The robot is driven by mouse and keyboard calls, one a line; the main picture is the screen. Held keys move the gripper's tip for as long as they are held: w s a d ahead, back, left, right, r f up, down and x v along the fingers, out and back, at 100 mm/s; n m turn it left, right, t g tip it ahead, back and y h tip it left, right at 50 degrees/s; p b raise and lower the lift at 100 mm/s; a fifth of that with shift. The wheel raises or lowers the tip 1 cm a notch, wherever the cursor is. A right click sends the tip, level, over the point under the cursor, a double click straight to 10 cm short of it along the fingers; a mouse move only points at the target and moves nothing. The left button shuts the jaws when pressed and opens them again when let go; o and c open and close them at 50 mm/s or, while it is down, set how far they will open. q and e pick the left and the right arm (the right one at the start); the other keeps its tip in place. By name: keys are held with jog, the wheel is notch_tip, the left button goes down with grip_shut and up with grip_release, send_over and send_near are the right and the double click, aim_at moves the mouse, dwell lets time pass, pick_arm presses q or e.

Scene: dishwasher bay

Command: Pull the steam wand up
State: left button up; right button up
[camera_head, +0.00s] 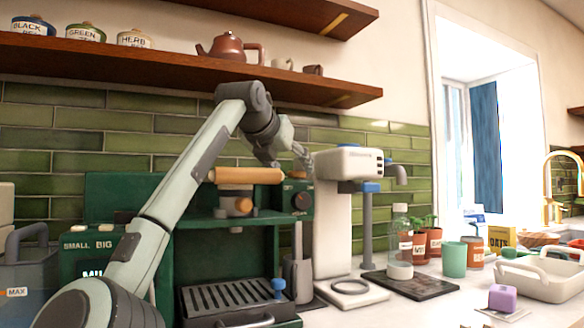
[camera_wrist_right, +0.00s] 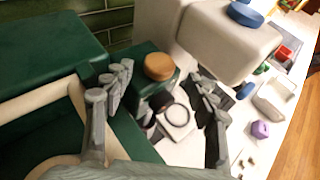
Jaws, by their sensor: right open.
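The green coffee machine (camera_head: 230,222) stands against the tiled wall. A slim grey upright part, which looks like the steam wand (camera_head: 298,240), is at its right side below a dark dial. Its lower end meets a grey cylinder, and I cannot tell whether it is inside it. My right gripper (camera_head: 301,158) is above the machine's right end, beside a round wooden knob on top. In the right wrist view the open fingers (camera_wrist_right: 161,82) are apart on either side of the wooden knob (camera_wrist_right: 158,66), with no visible contact. The wand is not clear there. My left gripper is not in view.
A white dispenser (camera_head: 347,165) stands close to the right of the machine. A wooden shelf (camera_head: 185,68) with a teapot (camera_head: 229,47) runs above my arm. A bottle (camera_head: 400,235), a green cup (camera_head: 453,259) and a white tray (camera_head: 540,278) are farther right on the counter.

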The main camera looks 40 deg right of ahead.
jog(key=shift+x, duration=1.45)
grip_shut()
